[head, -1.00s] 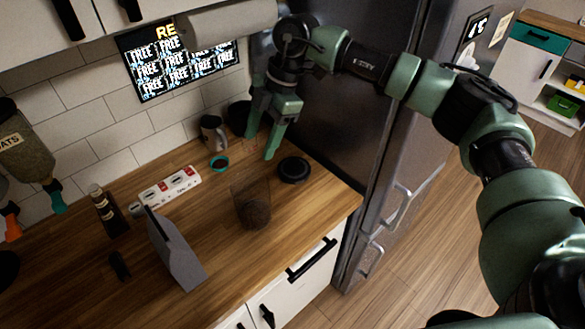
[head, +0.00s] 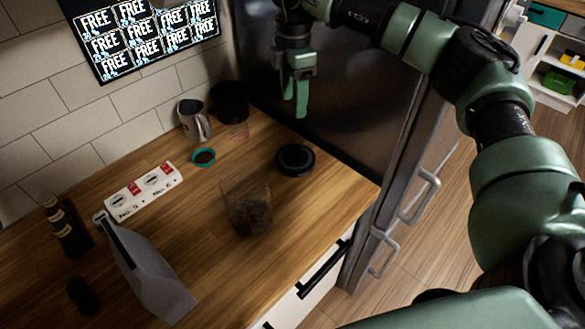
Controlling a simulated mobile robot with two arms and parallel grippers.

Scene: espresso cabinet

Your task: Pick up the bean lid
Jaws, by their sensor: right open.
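A round black lid (head: 295,160), which looks like the bean lid, lies flat on the wooden counter near its back right, close to the fridge. A clear container (head: 247,207) with dark beans in its bottom stands to the lid's lower left, with no lid on it. My right gripper (head: 295,99) is above the lid in the picture, apart from it. It is open and empty, its fingers pointing down and seen nearly edge-on. My left gripper is not in view.
A metal pitcher (head: 195,121) and a dark container (head: 231,102) stand by the tiled wall. A small teal cup (head: 204,157), a white labelled block (head: 143,191) and a grey wedge-shaped object (head: 148,270) are further left. The dark fridge (head: 350,110) borders the counter on the right.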

